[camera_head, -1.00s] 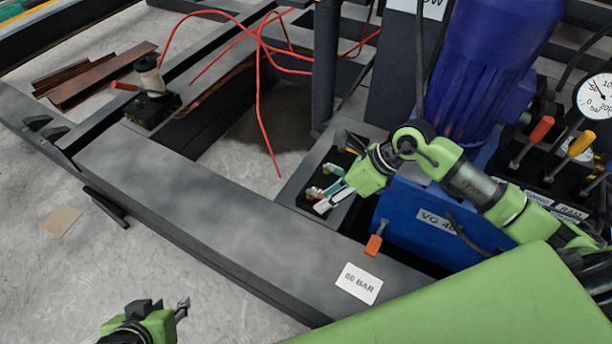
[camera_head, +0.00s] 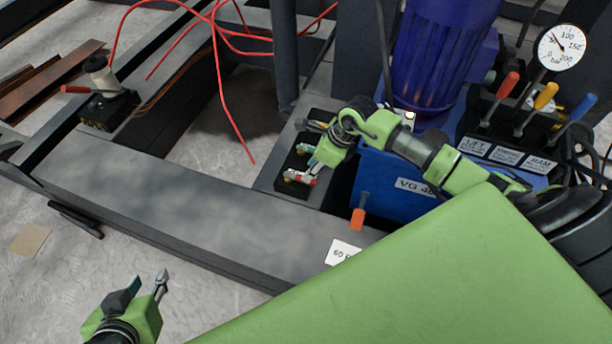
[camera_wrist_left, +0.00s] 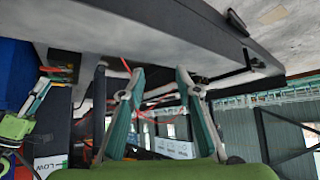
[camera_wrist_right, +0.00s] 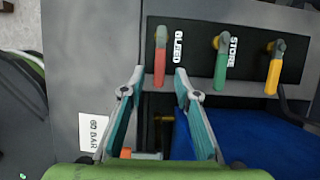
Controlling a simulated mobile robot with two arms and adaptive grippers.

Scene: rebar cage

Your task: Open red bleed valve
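The red bleed valve lever (camera_wrist_right: 160,56) is on a black panel beside the BLEED label in the right wrist view. Its free end hangs toward the gap between the fingertips of my right gripper (camera_wrist_right: 159,76), which is open. Contact cannot be told. In the head view, my right gripper (camera_head: 308,166) is at the valve block, and the red lever (camera_head: 303,179) shows near its tips, partly hidden. My left gripper (camera_head: 149,280) is open and empty at the lower left, away from the valves; its spread fingers also show in the left wrist view (camera_wrist_left: 158,82).
A green STORE lever (camera_wrist_right: 221,62) and a yellow lever (camera_wrist_right: 273,68) sit right of the bleed lever. An orange-tipped handle (camera_head: 357,219) stands near the 60 BAR label. A blue tank (camera_head: 392,190), gauge (camera_head: 561,47) and coloured levers are at the right. Red hoses hang behind.

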